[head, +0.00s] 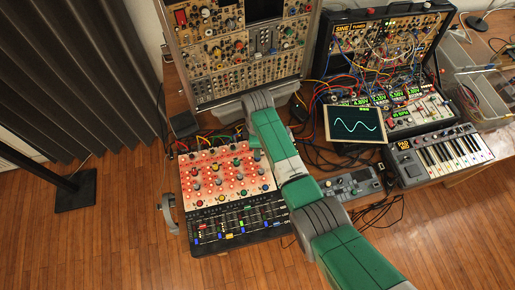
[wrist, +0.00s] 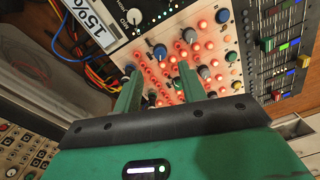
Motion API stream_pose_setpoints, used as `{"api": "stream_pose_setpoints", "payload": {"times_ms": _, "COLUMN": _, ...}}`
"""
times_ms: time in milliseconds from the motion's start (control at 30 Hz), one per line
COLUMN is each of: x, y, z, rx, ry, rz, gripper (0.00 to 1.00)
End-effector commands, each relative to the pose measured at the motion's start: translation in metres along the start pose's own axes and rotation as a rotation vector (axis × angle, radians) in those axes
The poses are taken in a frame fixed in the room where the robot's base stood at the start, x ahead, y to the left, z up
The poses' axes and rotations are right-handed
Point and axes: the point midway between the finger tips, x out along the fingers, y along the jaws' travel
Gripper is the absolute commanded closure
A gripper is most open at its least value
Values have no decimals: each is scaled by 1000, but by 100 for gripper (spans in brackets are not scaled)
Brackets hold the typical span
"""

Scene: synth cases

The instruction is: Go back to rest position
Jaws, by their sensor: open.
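My green gripper (wrist: 156,80) shows in the wrist view with its two fingers apart and nothing between them. The fingers are over the red-lit knob panel (wrist: 205,62); I cannot tell how far above it they are. In the head view my green and grey arm reaches from the bottom right up to the large synth case (head: 240,60), and the gripper is mostly hidden behind the arm. The lit panel (head: 222,172) lies just left of the arm, with a dark slider panel (head: 237,222) below it.
A second case (head: 385,50) with many patch cables, a screen with a sine wave (head: 355,124) and a small keyboard (head: 440,155) stand to the right. Loose cables (head: 310,95) run between the cases. Wooden floor (head: 90,235) is clear at the lower left.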

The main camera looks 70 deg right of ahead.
Motion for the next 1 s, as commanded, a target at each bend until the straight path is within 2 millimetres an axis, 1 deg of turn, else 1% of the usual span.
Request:
{"api": "stream_pose_setpoints", "payload": {"times_ms": 33, "x": -5, "y": 0, "z": 0, "rx": 0, "ry": 0, "rz": 1, "gripper": 59}}
{"api": "stream_pose_setpoints", "payload": {"times_ms": 133, "x": -9, "y": 0, "z": 0, "rx": 0, "ry": 0, "rz": 0, "gripper": 59}}
{"api": "stream_pose_setpoints", "payload": {"times_ms": 733, "x": -9, "y": 0, "z": 0, "rx": 0, "ry": 0, "rz": 0, "gripper": 59}}
{"api": "stream_pose_setpoints", "payload": {"times_ms": 767, "x": -11, "y": 1, "z": -4, "rx": -1, "ry": 4, "rz": 10, "gripper": 59}}
{"api": "stream_pose_setpoints", "payload": {"times_ms": 833, "x": -27, "y": 6, "z": -27, "rx": 1, "ry": 34, "rz": 75, "gripper": 59}}
{"api": "stream_pose_setpoints", "payload": {"times_ms": 867, "x": -38, "y": 9, "z": -43, "rx": 4, "ry": 57, "rz": 118, "gripper": 59}}
{"api": "stream_pose_setpoints", "payload": {"times_ms": 900, "x": -57, "y": 12, "z": -68, "rx": 9, "ry": 98, "rz": 186, "gripper": 59}}
{"api": "stream_pose_setpoints", "payload": {"times_ms": 967, "x": -91, "y": 13, "z": -111, "rx": 21, "ry": 180, "rz": 296, "gripper": 59}}
{"api": "stream_pose_setpoints", "payload": {"times_ms": 1000, "x": -116, "y": 11, "z": -138, "rx": 32, "ry": 243, "rz": 364, "gripper": 59}}
